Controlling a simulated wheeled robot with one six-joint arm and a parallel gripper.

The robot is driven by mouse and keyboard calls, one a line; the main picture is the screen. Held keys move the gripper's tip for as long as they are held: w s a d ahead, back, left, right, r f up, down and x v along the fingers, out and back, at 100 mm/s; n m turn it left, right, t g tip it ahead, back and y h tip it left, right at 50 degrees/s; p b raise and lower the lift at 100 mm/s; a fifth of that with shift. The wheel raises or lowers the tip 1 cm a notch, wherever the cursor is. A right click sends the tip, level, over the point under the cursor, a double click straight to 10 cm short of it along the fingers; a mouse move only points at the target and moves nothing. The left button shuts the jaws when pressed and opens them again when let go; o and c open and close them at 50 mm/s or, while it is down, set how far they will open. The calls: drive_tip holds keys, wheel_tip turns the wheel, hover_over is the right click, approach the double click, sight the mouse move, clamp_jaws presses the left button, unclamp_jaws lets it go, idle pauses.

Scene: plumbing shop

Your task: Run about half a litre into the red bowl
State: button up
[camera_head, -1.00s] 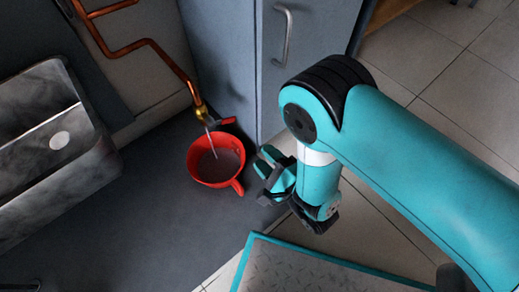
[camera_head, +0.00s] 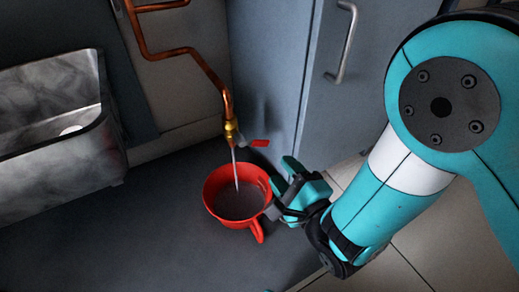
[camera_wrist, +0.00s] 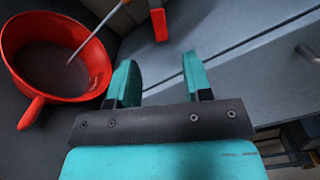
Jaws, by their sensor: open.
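The red bowl (camera_head: 211,190) with a handle stands on the dark grey counter under the brass tap (camera_head: 231,131). A thin stream of water (camera_head: 236,170) runs from the tap into it, and greyish liquid covers its bottom. The tap's red lever (camera_head: 259,143) points to the right. My gripper (camera_head: 283,187) is open and empty, just right of the bowl's rim. In the wrist view the bowl (camera_wrist: 30,82) is at the left, the red lever (camera_wrist: 159,24) is at the top, and my open gripper's fingers (camera_wrist: 157,78) are below and apart from the lever.
A metal sink (camera_head: 100,140) is at the left. A copper pipe (camera_head: 207,68) runs down to the tap. A grey cabinet with a handle (camera_head: 343,45) stands behind my gripper. The counter (camera_head: 130,235) left of the bowl is clear.

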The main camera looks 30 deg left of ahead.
sight(261, 144)
drive_tip(key=x, duration=0.7)
drive_tip(key=shift+w+a+r+b, duration=0.2)
drive_tip(key=shift+a+b, duration=0.15)
drive_tip(key=shift+b, duration=0.05)
drive_tip(key=shift+w+a+r+p, duration=0.1)
drive_tip(key=shift+a+r+p, duration=0.15)
drive_tip(key=shift+p, duration=0.7)
drive_tip(key=shift+w+a+f+p, duration=0.15)
drive_tip(key=shift+a+p, duration=0.15)
drive_tip(key=shift+p, duration=0.3)
drive_tip(key=shift+w+a+f+p, duration=0.1)
drive_tip(key=shift+w+a+p, duration=0.1)
drive_tip(key=shift+w+p, duration=0.4)
drive_tip(key=shift+s+a+f+p, duration=0.2)
drive_tip(key=shift+a+p, duration=0.05)
drive_tip(key=shift+p, duration=0.2)
drive_tip(key=shift+c, duration=0.4)
clamp_jaws()
